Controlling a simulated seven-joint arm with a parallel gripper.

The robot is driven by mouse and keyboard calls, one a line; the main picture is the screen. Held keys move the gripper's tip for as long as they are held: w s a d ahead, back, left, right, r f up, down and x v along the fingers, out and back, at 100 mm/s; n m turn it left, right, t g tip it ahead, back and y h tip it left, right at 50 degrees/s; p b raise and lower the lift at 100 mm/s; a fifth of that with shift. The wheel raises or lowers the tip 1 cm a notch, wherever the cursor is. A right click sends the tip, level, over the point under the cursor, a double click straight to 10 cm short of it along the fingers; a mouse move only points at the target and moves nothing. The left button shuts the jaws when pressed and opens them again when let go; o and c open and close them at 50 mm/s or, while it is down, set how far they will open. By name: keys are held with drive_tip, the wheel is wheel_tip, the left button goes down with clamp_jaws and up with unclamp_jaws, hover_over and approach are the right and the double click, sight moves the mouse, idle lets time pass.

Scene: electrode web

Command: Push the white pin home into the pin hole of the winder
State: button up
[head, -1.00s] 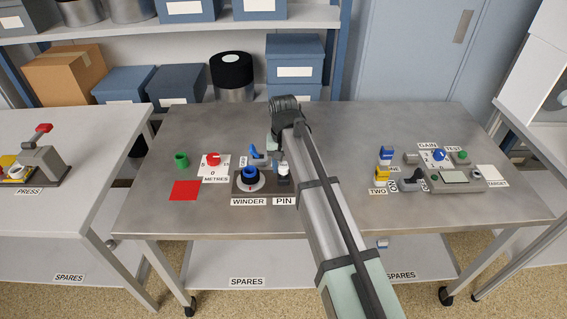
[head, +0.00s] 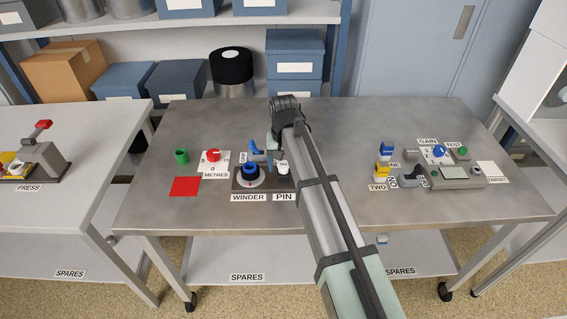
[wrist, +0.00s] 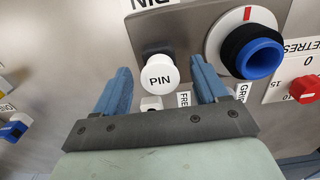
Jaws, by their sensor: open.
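The white pin (wrist: 159,74), a round cap marked PIN, stands in the grey winder block (wrist: 188,35). In the head view the pin (head: 283,168) shows just left of my arm, beside the winder's black and blue reel (head: 250,171). My gripper (wrist: 159,66) is open and empty, with one blue finger on each side of the pin and a gap to each. In the head view my gripper (head: 275,153) is partly hidden behind my wrist. The pin hole is hidden under the cap; how deep the pin sits I cannot tell.
The winder reel (wrist: 258,53) stands close to the right finger in the wrist view.

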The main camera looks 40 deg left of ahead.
sight(284, 164)
drive_tip(key=shift+r, duration=0.1)
wheel_tip(284, 164, up, 14)
drive_tip(key=shift+f, duration=0.2)
idle(0.5)
idle(0.8)
